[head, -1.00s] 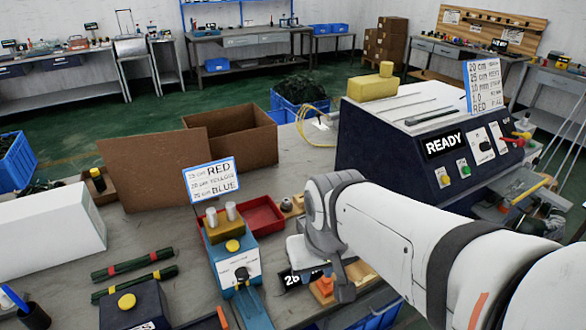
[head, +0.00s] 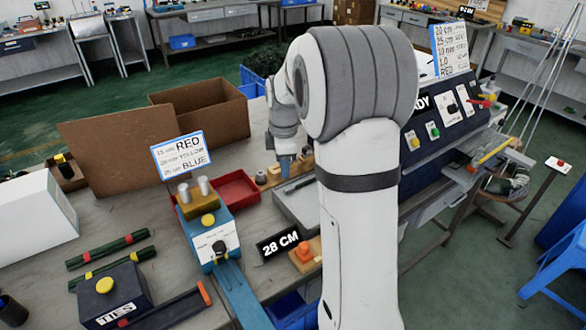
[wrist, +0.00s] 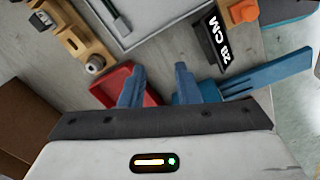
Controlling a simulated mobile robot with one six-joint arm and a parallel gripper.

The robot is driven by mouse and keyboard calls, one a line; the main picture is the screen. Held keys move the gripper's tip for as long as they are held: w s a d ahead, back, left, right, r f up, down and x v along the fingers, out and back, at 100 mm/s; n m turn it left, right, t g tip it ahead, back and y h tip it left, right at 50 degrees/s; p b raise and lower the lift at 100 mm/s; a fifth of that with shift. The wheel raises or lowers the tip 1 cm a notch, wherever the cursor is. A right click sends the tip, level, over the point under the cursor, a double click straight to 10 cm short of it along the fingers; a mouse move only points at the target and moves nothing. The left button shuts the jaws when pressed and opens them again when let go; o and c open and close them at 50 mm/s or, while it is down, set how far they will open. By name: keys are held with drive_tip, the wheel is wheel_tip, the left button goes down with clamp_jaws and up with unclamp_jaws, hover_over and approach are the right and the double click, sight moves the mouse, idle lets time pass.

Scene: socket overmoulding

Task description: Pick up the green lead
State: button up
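Two dark green bundled leads lie side by side on the left of the bench in the head view. One has a red band (head: 107,250); the other, nearer, has a yellow band (head: 112,267). I cannot tell which one the task means. Neither shows in the wrist view. My gripper (head: 285,166) hangs over the bench behind the grey tray, well to the right of both leads. In the wrist view my gripper (wrist: 159,82) has its blue fingers apart, with nothing held between them.
A blue machine (head: 208,245) and a red tray (head: 236,188) stand between the leads and my gripper. A dark box with a yellow button (head: 110,297) sits just in front of the leads. A cardboard box (head: 205,110) stands behind. A "28 CM" sign (head: 281,242) is at the front.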

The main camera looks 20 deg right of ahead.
sight(290, 187)
drive_tip(key=w+d+f+n, duration=0.1)
drive_tip(key=w+f, duration=0.1)
drive_tip(key=w+d+f+n, duration=0.3)
drive_tip(key=w+f, duration=0.1)
drive_tip(key=shift+w+d+f+n+g, duration=0.15)
drive_tip(key=shift+w+n+g, duration=0.15)
drive_tip(key=shift+n, duration=0.1)
drive_tip(key=shift+w+d+f, duration=0.1)
drive_tip(key=shift+f, duration=0.25)
drive_tip(key=f, duration=0.7)
drive_tip(key=shift+w+f, duration=0.2)
drive_tip(key=shift+f, duration=0.05)
drive_tip(key=shift+c, duration=0.4)
clamp_jaws()
